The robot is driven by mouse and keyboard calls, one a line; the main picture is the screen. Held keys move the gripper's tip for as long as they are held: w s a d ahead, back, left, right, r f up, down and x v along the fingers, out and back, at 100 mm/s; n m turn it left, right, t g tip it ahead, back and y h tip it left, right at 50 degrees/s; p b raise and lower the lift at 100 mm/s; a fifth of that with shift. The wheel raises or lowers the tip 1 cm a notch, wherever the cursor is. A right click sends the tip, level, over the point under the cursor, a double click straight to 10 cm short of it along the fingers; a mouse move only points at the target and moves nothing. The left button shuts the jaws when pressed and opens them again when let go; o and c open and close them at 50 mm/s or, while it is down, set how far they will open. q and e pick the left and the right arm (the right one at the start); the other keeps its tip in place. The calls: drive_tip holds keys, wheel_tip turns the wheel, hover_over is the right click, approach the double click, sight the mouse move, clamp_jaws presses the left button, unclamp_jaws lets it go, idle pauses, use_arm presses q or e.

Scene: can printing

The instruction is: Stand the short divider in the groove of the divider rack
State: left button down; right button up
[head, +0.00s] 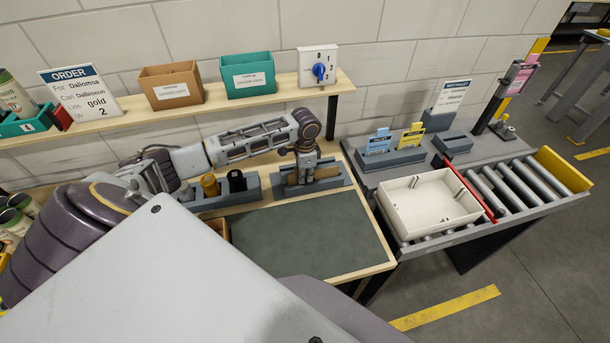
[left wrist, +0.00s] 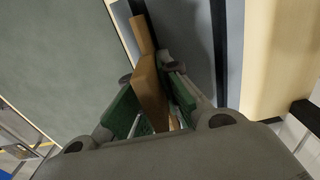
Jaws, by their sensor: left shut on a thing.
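The grey divider rack (head: 338,184) stands at the back of the work table, behind the dark green mat. My left gripper (head: 305,184) points down over the middle of the rack. In the left wrist view, my left gripper (left wrist: 150,84) is shut on a tan-brown divider (left wrist: 150,92), which sits between its green finger pads. In the head view, brown panel (head: 326,173) shows beside the fingers at the rack. The fingers hide the divider's lower edge, so I cannot tell whether it sits in the groove. My right gripper is out of view.
Left of the rack is a grey holder (head: 250,192) with a gold and a black item. The green mat (head: 300,238) is clear. A shelf (head: 225,105) with brown and green boxes runs behind. A white tray (head: 428,202) sits on the roller conveyor at right.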

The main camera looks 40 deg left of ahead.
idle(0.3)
use_arm(q)
drive_tip(key=c, duration=1.5)
unclamp_jaws()
drive_tip(key=shift+r, duration=5.95)
